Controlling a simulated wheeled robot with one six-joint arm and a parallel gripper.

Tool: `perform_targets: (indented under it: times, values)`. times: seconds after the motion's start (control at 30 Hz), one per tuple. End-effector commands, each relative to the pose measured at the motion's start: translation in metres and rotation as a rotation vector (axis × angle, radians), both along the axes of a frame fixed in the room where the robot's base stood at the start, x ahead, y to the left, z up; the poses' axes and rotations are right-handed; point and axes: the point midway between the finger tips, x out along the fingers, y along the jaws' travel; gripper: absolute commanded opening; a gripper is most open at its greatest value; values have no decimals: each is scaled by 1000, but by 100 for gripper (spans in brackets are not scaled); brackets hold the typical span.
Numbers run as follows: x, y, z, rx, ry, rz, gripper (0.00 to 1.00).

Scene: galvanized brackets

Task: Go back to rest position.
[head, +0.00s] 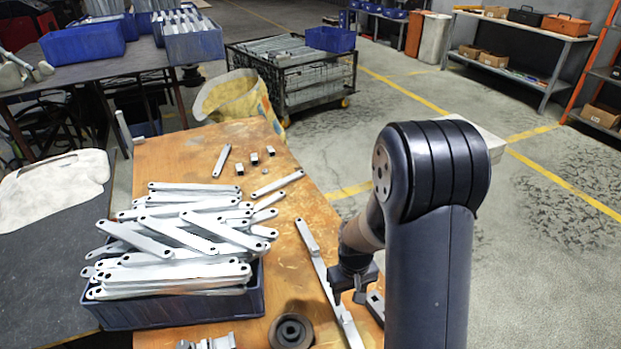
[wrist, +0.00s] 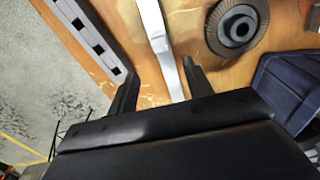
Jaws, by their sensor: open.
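My gripper (head: 348,296) is low over the right side of the wooden workbench (head: 205,150). In the wrist view its two fingers (wrist: 160,84) are spread apart. A long galvanized bar (head: 318,262) lies on the bench beside and partly behind my gripper in the head view. In the wrist view the bar (wrist: 158,35) runs into the space between the fingers, with no finger visibly closed on it. I cannot tell the fingertips' exact height above the bench. My arm hides part of the bench's right edge in the head view.
A blue bin (head: 180,312) heaped with galvanized brackets (head: 185,235) stands at left. A dark round wheel (head: 291,332) and a slotted metal piece (head: 376,306) lie near my gripper. Loose small parts lie farther back. The floor right of the bench is open.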

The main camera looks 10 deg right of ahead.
Motion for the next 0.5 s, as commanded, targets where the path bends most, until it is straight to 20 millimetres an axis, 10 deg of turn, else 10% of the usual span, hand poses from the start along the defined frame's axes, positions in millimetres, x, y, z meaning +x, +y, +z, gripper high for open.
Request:
perform_targets:
  times: [0.5]
  values:
    - [-1,0,-89,0,3,0,48]
